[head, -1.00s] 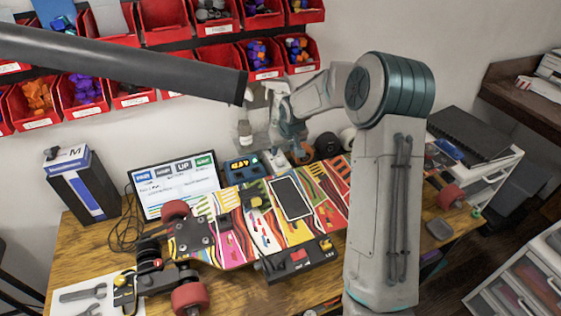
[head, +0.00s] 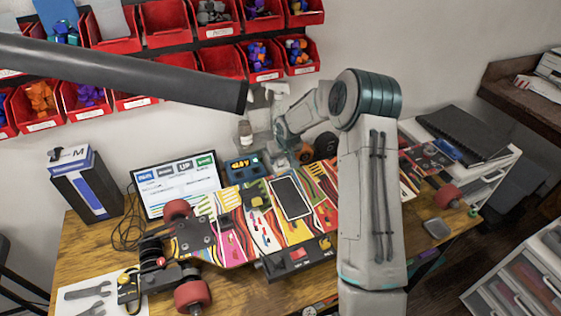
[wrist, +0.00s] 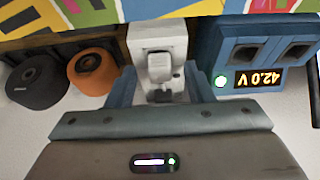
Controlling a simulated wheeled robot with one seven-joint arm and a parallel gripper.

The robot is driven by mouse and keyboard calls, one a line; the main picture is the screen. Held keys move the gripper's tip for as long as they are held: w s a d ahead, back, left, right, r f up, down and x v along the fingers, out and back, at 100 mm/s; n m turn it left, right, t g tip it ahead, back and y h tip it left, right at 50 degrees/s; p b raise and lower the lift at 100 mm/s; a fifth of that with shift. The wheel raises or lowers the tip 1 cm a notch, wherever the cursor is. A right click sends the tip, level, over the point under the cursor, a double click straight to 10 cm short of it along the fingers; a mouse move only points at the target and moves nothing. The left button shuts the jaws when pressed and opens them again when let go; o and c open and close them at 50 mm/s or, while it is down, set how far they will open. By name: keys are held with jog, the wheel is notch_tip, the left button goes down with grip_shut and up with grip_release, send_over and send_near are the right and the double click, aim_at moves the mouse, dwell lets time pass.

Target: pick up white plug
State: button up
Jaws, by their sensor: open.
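In the wrist view, a small white plug (wrist: 159,68) shows against a white block (wrist: 157,36), near the middle of the picture. My gripper (wrist: 161,88) is open, with one blue finger on each side of the plug and a gap at both sides. The fingers are not closed on anything. I cannot tell how deep the plug sits between them. In the head view, my arm hides the plug and most of the gripper.
A blue device (wrist: 238,72) reading 42.0 V stands close on the right in the wrist view. An orange roll (wrist: 92,68) and a black roll (wrist: 36,82) are on the left. A colourful skateboard (head: 235,232) bearing a phone (head: 290,198) fills the bench front.

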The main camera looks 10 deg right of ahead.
grip_shut()
jog(key=shift+r, duration=0.6)
jog(key=r, duration=0.1)
jog(key=d+r+b, duration=0.1)
jog(key=r, duration=0.1)
jog(key=shift+s+d+r, duration=0.15)
jog(key=shift+s+r, duration=0.1)
jog(key=s+d+r+b, duration=0.2)
jog(key=s+d+r, duration=0.2)
jog(key=d, duration=0.5)
jog(key=shift+v, duration=1.2)
